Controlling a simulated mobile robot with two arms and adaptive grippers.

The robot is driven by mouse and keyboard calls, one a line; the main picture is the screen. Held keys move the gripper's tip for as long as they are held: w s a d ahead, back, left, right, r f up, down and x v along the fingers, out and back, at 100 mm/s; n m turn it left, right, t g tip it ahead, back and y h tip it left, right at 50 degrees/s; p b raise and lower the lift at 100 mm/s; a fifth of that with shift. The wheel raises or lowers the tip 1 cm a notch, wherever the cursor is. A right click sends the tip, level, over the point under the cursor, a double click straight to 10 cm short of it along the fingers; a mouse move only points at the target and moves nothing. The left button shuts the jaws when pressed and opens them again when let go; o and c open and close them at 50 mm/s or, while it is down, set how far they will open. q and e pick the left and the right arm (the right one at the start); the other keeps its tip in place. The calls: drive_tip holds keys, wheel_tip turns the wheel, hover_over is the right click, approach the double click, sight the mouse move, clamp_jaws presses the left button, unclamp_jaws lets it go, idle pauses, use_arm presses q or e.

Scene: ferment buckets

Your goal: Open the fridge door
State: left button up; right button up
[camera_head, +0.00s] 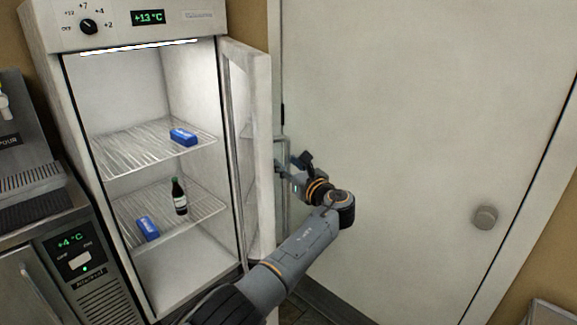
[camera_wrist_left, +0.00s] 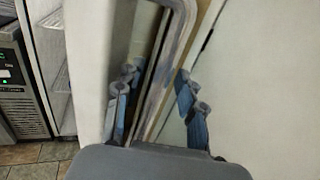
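The white fridge door (camera_head: 258,150) stands swung wide open to the right of the lit fridge cabinet (camera_head: 150,275). The door also shows in the left wrist view (camera_wrist_left: 92,60). My left gripper (camera_head: 289,168) is at the outer side of the door, by its handle. In the left wrist view my left gripper (camera_wrist_left: 157,78) has its fingers spread on both sides of the grey bar handle (camera_wrist_left: 166,72), with gaps visible between fingers and bar. My right gripper is in neither view.
A white room door (camera_head: 420,130) with a round knob (camera_head: 485,217) is close to the right. A steel appliance (camera_head: 75,262) stands left.

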use_arm(q)
drive_tip(key=v, duration=0.7)
drive_tip(key=shift+s+d, duration=0.25)
